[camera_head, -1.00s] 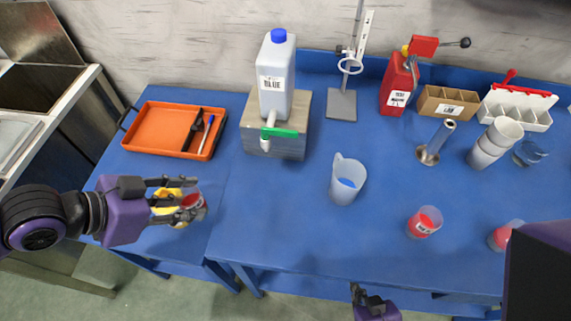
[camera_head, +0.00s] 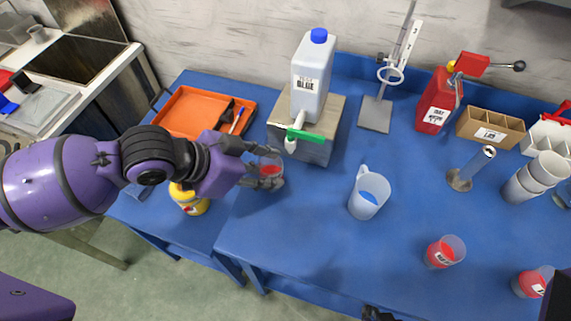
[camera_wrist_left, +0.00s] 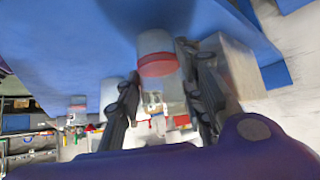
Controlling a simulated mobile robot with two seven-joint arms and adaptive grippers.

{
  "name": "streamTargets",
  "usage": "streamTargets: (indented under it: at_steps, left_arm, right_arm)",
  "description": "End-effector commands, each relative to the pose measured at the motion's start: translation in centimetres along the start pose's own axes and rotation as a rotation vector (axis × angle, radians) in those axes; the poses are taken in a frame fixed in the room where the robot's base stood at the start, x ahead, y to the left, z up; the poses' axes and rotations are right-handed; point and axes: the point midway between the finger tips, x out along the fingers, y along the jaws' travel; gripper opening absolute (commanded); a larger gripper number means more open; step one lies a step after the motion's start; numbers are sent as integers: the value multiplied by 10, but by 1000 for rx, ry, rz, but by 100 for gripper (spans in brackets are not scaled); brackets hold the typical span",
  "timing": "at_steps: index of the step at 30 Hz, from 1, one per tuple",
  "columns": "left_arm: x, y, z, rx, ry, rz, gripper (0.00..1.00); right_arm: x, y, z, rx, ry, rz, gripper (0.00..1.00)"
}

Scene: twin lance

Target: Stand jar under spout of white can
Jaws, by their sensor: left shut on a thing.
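The white can (camera_head: 311,75) has a blue cap and a label reading BLUE. It stands on a grey-brown block (camera_head: 317,150), with its spout and green tap (camera_head: 304,135) at the front. My left gripper (camera_head: 265,172) is shut on a clear jar (camera_head: 271,161) with a red band, in front and left of the spout. The jar is apart from the spout, and its height over the table is unclear. In the left wrist view the jar (camera_wrist_left: 156,45) shows between the fingers. Only a dark tip of my right gripper (camera_head: 376,313) shows at the bottom edge.
An orange tray (camera_head: 188,112) lies left of the block, and a yellow tin (camera_head: 190,201) stands below my left arm. A metal stand (camera_head: 376,114) and red can (camera_head: 437,101) are behind.

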Motion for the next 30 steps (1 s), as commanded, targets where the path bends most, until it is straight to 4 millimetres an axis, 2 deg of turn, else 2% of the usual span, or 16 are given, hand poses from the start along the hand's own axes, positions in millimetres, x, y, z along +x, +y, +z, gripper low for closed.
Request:
streamTargets:
  at_steps: [5,11,15,26,27,30]
  left_arm:
    - [10,0,-12,0,2,1,14]
    - [33,0,-37,3,4,0,14]
    - [42,-1,-24,2,0,-3,14]
    - [45,-1,-20,1,0,-2,14]
    - [45,-1,-20,1,0,-2,36]
    - [45,-1,-20,2,0,-2,50]
  right_arm:
    - [-1,1,0,-1,-1,1,0]
    - [-2,1,-5,0,6,0,0]
    - [0,0,-6,-2,10,-1,0]
    - [2,0,-11,-4,18,-3,0]
    - [2,0,-11,-4,18,-3,0]
    - [2,0,-11,-3,18,-3,0]
